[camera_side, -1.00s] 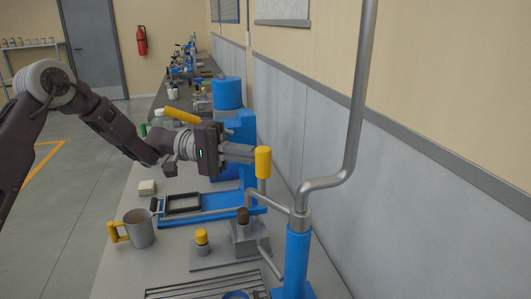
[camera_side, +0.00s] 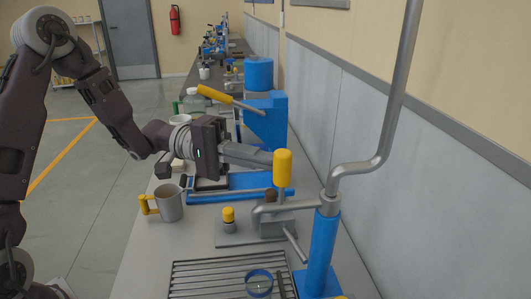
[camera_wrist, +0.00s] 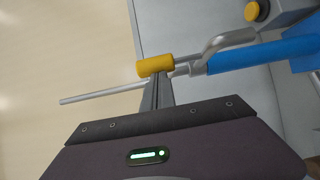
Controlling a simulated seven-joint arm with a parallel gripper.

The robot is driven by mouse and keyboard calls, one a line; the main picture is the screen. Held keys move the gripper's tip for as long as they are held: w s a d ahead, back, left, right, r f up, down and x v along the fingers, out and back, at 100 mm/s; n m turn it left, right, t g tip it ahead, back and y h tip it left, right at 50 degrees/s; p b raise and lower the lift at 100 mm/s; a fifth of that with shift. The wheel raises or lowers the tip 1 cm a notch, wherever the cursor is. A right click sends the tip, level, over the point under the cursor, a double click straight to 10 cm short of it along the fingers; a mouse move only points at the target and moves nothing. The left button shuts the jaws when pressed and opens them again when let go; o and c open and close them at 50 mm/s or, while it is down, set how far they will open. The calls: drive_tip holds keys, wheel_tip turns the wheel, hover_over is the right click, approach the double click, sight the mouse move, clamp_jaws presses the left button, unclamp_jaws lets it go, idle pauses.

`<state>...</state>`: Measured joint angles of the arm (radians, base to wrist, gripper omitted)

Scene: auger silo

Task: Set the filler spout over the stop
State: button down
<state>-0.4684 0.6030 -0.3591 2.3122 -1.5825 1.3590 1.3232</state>
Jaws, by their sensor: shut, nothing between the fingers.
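The filler spout (camera_side: 295,207) is a bent grey pipe reaching left from a collar on a blue post (camera_side: 322,245). Its outlet end is over the bench beside a grey block with a dark knob. A yellow upright handle (camera_side: 283,168) stands on the spout pipe; it also shows in the wrist view (camera_wrist: 155,66). My gripper (camera_side: 271,160) is shut and empty, with its fingertips against or just beside the left of the handle. I cannot clearly tell which part is the stop; a small dark upright piece (camera_side: 281,285) stands by the grate.
A slatted grate (camera_side: 205,278) with a blue ring (camera_side: 259,283) is at the front. A yellow-handled mug (camera_side: 170,203), a yellow-capped part (camera_side: 228,217) and the grey block (camera_side: 277,224) stand to the left. The tall pipe (camera_side: 395,100) rises at right.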

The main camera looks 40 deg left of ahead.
sight(276, 173)
drive_tip(key=shift+s+d+g, duration=0.3)
drive_tip(key=shift+s+d, duration=0.65)
drive_tip(key=shift+s, duration=0.3)
drive_tip(key=shift+r, duration=0.1)
drive_tip(key=a+t, duration=0.1)
drive_tip(key=a, duration=0.7)
drive_tip(key=shift+a+n+t, duration=0.3)
drive_tip(key=shift+a, duration=0.05)
